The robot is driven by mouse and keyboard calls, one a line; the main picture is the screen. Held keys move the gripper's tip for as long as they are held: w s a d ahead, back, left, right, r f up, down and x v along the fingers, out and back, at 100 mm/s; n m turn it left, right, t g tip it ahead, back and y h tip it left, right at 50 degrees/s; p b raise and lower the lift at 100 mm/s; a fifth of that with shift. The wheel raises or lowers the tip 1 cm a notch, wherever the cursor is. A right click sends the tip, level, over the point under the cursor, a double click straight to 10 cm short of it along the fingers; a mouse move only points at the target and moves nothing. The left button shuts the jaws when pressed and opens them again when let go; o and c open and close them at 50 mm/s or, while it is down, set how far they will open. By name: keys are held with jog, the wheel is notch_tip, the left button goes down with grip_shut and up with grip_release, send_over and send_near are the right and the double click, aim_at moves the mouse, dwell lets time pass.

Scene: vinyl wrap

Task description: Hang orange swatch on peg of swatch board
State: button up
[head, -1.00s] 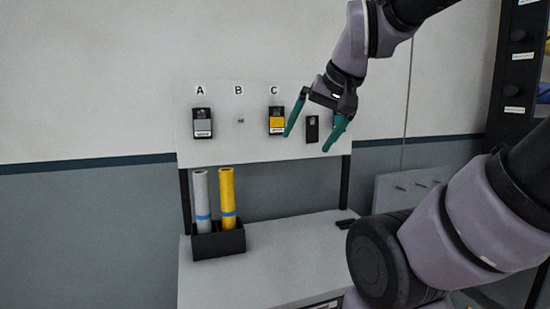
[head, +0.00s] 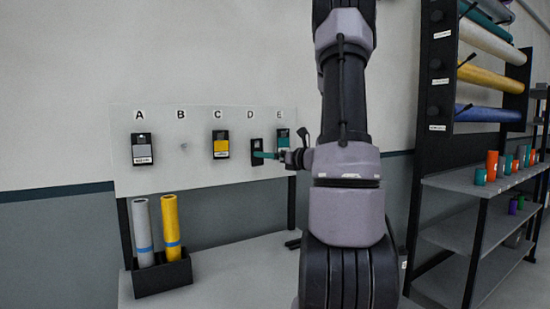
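The swatch board (head: 200,180) is a white panel with labels A to E. A grey swatch (head: 142,149) hangs under A, a yellow swatch (head: 221,146) under C and a teal swatch (head: 283,138) under E. The peg (head: 183,146) under B is bare. A dark swatch (head: 256,147) is under D; its lower part is covered by my gripper, and I see no orange on it. My gripper (head: 264,155) has its teal fingertips at that dark swatch. Whether the fingers are closed on it I cannot tell.
A black holder (head: 160,278) with a grey and a yellow roll stands on the bench (head: 225,277) below the board. My arm crosses the middle of the view. At right, a rack holds coloured rolls (head: 490,77) above shelves (head: 470,180) with small coloured cylinders.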

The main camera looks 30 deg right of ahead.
aim_at(255, 159)
jog(key=shift+m+t+h, duration=0.3)
jog(key=shift+m+h, duration=0.2)
jog(key=shift+m, duration=0.2)
jog(key=x, duration=0.3)
jog(key=d+x, duration=0.1)
jog(key=x, duration=0.3)
jog(key=d+x, duration=0.1)
jog(key=x, duration=0.2)
jog(key=shift+w+f, duration=0.3)
jog(key=shift+w, duration=0.3)
jog(key=shift+c, duration=0.3)
jog(key=c, duration=1.2)
